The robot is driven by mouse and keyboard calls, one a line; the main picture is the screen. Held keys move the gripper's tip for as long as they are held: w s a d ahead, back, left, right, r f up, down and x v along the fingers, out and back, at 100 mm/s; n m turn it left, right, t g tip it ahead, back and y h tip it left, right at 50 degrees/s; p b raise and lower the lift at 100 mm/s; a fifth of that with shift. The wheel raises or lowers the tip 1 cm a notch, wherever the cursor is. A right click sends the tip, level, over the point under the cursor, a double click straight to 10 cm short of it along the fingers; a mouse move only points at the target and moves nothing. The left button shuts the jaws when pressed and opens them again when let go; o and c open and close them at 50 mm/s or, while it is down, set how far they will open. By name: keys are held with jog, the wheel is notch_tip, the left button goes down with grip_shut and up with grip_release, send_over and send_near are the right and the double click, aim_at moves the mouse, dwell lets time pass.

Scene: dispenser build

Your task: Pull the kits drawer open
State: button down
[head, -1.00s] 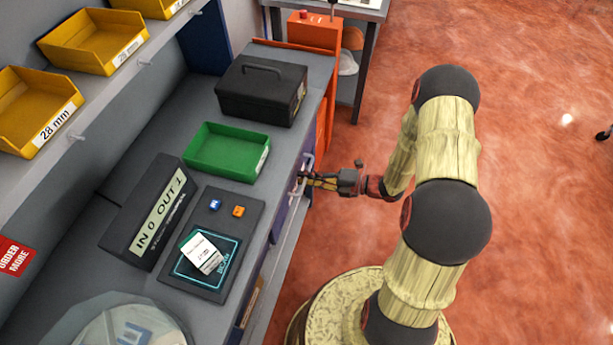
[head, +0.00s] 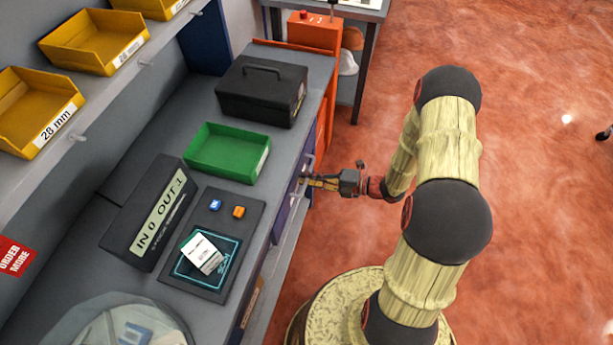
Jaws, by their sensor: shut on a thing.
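The drawer (head: 292,212) has a blue-purple front under the right edge of the grey counter. It looks flush or nearly so; no label on it can be read.
On the counter (head: 160,112) stand a green tray (head: 205,168), a black case (head: 243,105), a counter display (head: 150,215) and a dark pad (head: 225,280) with a white box (head: 203,252).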

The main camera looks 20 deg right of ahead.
jog(key=f+p+v, duration=0.2)
jog(key=p+v, duration=0.1)
jog(key=v, duration=0.9)
jog(key=d+f+p+v, duration=0.1)
jog(key=f+p+v, duration=0.2)
jog(key=v, duration=1)
jog(key=shift+s+d, duration=0.25)
jog(key=shift+s, duration=0.3)
jog(key=shift+f, duration=0.15)
jog(key=c, duration=2.3)
grip_release()
jog(key=v, duration=1.2)
